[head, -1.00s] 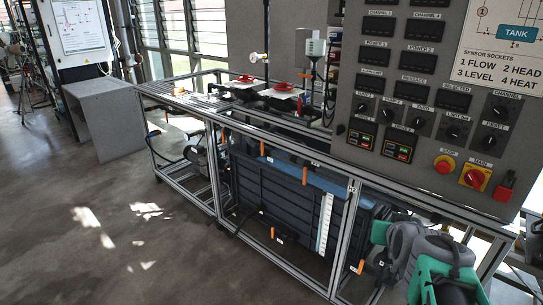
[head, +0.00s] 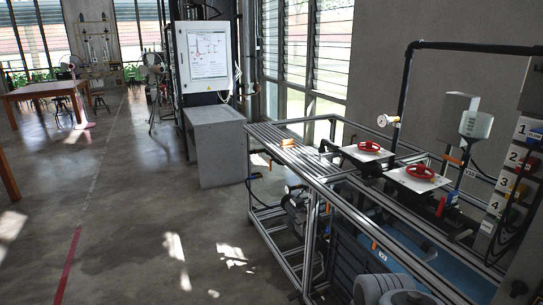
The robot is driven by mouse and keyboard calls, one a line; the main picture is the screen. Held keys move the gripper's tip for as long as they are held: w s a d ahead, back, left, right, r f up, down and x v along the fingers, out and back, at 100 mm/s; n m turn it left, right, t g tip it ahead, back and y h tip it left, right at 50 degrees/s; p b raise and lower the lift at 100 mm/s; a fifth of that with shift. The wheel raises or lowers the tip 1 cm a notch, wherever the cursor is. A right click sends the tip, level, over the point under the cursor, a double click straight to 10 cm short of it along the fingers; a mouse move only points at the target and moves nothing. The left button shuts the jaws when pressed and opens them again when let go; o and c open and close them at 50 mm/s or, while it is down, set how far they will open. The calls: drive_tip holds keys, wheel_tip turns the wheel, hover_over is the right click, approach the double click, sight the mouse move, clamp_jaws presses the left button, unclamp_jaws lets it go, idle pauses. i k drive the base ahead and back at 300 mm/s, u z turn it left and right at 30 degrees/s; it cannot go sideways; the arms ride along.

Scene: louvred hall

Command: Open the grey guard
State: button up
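A grey box-like cover (head: 456,116), which looks like the grey guard, stands above the rear of the metal-framed bench at the right. It is beside a pale grey housing (head: 476,124) on a thin stem. I cannot tell whether it is hinged, open or shut. Only grey rounded links of my own arm show at the bottom edge, well below and in front of the cover. My gripper is not in view.
The bench frame (head: 300,190) carries two red handwheels (head: 369,147) on white plates, a pressure gauge (head: 384,121) and black pipework. A numbered socket panel (head: 518,170) stands at the right edge. A grey cabinet (head: 215,145) stands behind; open floor (head: 130,220) lies left.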

sight(300, 218)
drive_tip(key=u, duration=0.55)
drive_tip(key=i, duration=2.5)
drive_tip(key=u, duration=0.45)
drive_tip(key=i, duration=1.8)
drive_tip(key=u, duration=0.05)
